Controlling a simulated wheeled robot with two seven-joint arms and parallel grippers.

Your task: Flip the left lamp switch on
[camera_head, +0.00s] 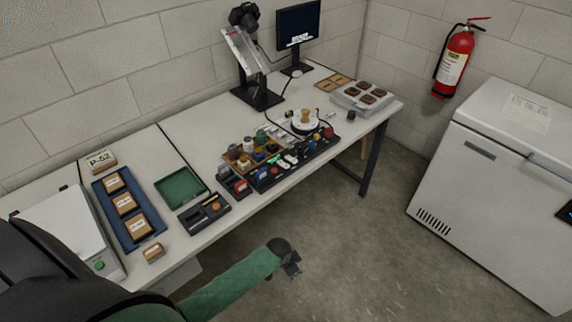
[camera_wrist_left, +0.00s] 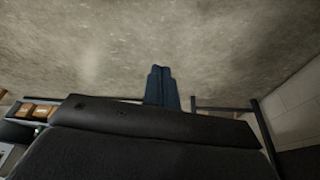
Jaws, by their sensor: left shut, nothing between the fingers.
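A long black control panel (camera_head: 318,151) with several small coloured knobs and switches lies along the front edge of the white worktable. The controls are too small for me to tell which one is the left lamp switch or how it is set. My left gripper (camera_head: 292,267) is over the floor in front of the table, below and apart from the panel. In the left wrist view its dark fingers (camera_wrist_left: 160,72) are together, with nothing between them and the bare floor beyond. My right gripper is in neither view.
The worktable (camera_head: 165,147) also holds a blue tray (camera_head: 148,232) of labelled boxes, a green tray (camera_head: 197,185), a copy stand (camera_head: 256,98) and a monitor (camera_head: 298,25). A white chest freezer (camera_head: 470,190) stands at right. The floor between is clear.

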